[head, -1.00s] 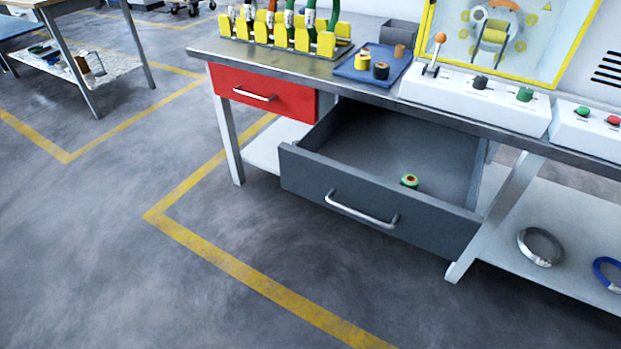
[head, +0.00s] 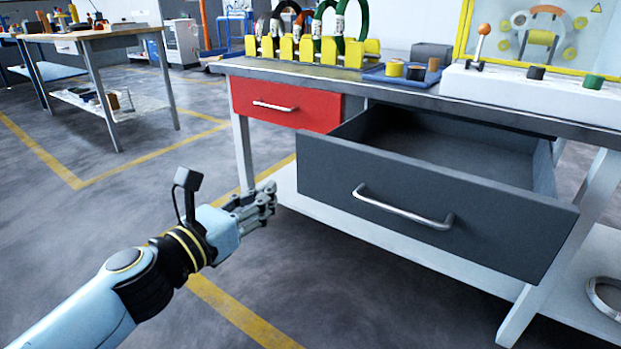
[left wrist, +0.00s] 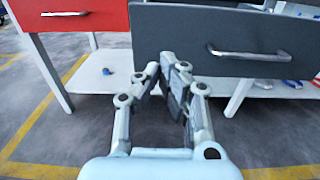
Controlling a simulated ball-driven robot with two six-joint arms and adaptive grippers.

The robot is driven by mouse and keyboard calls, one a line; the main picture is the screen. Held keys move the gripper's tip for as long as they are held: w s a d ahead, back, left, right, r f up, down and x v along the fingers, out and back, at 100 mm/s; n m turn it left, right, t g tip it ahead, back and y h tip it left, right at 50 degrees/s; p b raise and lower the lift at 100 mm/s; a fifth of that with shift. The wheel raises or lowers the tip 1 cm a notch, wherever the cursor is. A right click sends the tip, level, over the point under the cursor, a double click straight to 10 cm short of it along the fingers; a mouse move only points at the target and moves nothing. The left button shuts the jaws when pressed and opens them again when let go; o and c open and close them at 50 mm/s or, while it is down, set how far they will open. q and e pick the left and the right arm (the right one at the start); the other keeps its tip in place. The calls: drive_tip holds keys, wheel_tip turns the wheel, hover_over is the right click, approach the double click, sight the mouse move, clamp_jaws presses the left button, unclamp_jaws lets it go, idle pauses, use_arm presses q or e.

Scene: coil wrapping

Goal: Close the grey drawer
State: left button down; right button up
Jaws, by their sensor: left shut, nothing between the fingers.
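The grey drawer (head: 335,178) is pulled well out from under the workbench in the head view, with its silver handle (head: 403,208) on the front. The part of its inside that shows looks empty; the front panel hides the rest. My left gripper (head: 272,195) is shut and empty, in front and to the left of the drawer's front, apart from the handle. In the left wrist view the gripper (left wrist: 168,62) points toward the left part of the grey drawer front (left wrist: 190,32), with the handle (left wrist: 248,52) to its right. My right gripper is not in view.
A red drawer (head: 287,106) beside the grey one is shut. The workbench (head: 400,92) carries a yellow rack (head: 308,50), a blue tray (head: 398,76) and a white control box (head: 540,90). A lower shelf (head: 290,188) runs beneath. The floor in front is clear.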

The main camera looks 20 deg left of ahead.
use_arm(q)
drive_tip(key=p, duration=0.1)
approach(318, 158)
drive_tip(key=x, duration=0.6)
drive_tip(key=shift+w, duration=0.1)
drive_tip(key=shift+w+d, duration=0.15)
drive_tip(key=shift+w, duration=0.4)
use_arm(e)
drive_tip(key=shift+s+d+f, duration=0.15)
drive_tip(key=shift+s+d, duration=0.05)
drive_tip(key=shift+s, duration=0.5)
